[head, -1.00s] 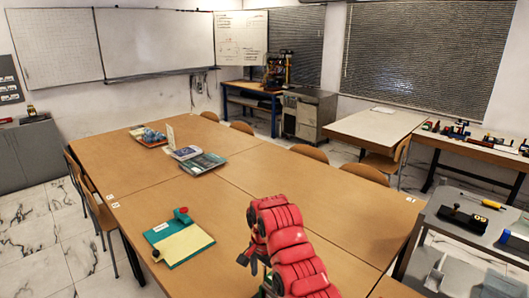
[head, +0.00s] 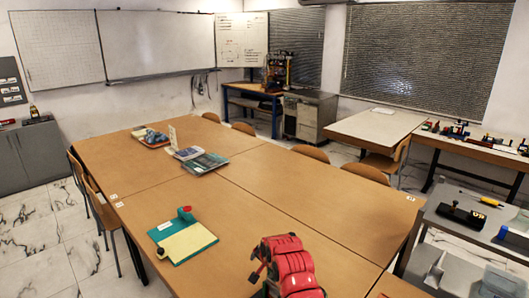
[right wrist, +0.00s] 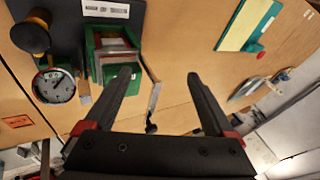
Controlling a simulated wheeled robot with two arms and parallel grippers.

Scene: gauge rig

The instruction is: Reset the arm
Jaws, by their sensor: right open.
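My right gripper (right wrist: 160,75) is open and empty in the right wrist view, its two dark fingers apart above the wooden table. Beyond the left finger stands a green-framed fixture (right wrist: 112,52) on a dark base plate. A thin grey arm (right wrist: 155,96) sticks out beside it, between my fingers in the picture and not gripped, with a small black knob (right wrist: 151,128) near its end. A round dial gauge (right wrist: 54,87) sits left of the fixture. In the head view my red right arm (head: 290,268) rises at the bottom; the rig is not visible there. My left gripper is not in view.
Books (head: 204,163) and a tray (head: 151,138) lie farther back. A grey bench (head: 470,240) stands right. Mid-table is clear.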

